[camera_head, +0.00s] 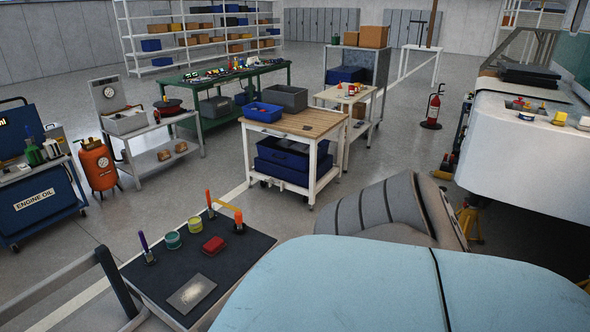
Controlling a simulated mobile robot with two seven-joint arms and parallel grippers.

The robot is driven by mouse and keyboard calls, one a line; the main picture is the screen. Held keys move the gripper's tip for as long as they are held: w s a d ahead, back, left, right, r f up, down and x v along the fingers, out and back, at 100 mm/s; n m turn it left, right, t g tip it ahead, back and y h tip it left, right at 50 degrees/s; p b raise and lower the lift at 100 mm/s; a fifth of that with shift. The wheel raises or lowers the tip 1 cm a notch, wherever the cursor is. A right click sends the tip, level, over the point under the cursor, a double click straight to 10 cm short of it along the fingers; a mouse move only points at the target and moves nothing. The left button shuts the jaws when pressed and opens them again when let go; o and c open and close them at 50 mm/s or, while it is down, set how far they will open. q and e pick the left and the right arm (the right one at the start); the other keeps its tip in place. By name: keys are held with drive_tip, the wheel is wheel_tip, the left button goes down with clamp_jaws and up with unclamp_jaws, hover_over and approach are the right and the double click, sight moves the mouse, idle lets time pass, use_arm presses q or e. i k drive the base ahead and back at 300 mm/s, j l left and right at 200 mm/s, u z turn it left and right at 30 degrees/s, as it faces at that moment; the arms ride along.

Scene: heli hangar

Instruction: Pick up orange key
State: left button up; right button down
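Several small items stand on a dark-topped cart (250,247) at the front, left of centre. Near its far edge is an upright orange stick-like piece (209,201). Beside it an orange-yellow bar (227,207) slants down to the right towards a small dark stand (239,226). Either could be the orange key; they are too small to tell. A purple-handled item (144,241) stands upright at the cart's left. Neither of my grippers is in view.
Two small round tins (172,240), a red block (213,244) and a grey plate (191,294) share the cart top. A large light-blue rounded surface (400,285) fills the lower right. A wooden-topped workbench (300,125) stands beyond. Bare floor lies between.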

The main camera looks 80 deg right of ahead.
sight(238, 215)
drive_tip(key=z, duration=1.9)
drive_tip(key=i+l+u, duration=0.2)
drive_tip(key=u, duration=0.25)
drive_tip(key=i+l+u, duration=0.1)
drive_tip(key=l+u, duration=0.3)
drive_tip(key=i+l+u, duration=0.1)
drive_tip(key=l, duration=0.3)
drive_tip(key=i+l+u, duration=0.1)
drive_tip(key=l, duration=0.25)
drive_tip(key=l+u, duration=0.15)
drive_tip(key=l, duration=0.25)
drive_tip(key=i+l, duration=0.1)
drive_tip(key=l, duration=0.45)
drive_tip(key=i+l, duration=0.1)
drive_tip(key=l, duration=0.45)
drive_tip(key=u, duration=0.05)
